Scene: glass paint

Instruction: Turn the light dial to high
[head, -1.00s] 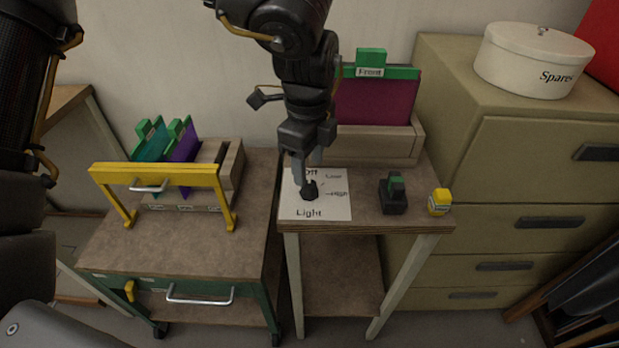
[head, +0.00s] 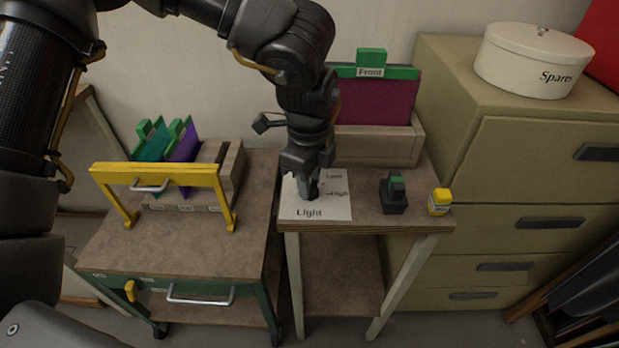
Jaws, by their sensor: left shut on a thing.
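The light dial (head: 312,197) is a small black knob on a white label sheet (head: 325,212) marked "Light", "Low" and "High", on the small table in the middle. "High" is printed to the right of the dial and "Low" above that. My left gripper (head: 309,190) points down over the sheet and is shut on the dial. Its fingers and wrist hide most of the dial and the "Off" word, so I cannot tell where the dial points. My right gripper is not in view.
A black and green block (head: 394,195) and a yellow item (head: 439,202) stand right of the sheet. A wooden holder (head: 378,144) with a maroon panel stands behind. A yellow frame (head: 155,175) stands on the left cart. Drawers (head: 540,165) with a "Spares" tin (head: 533,62) are at right.

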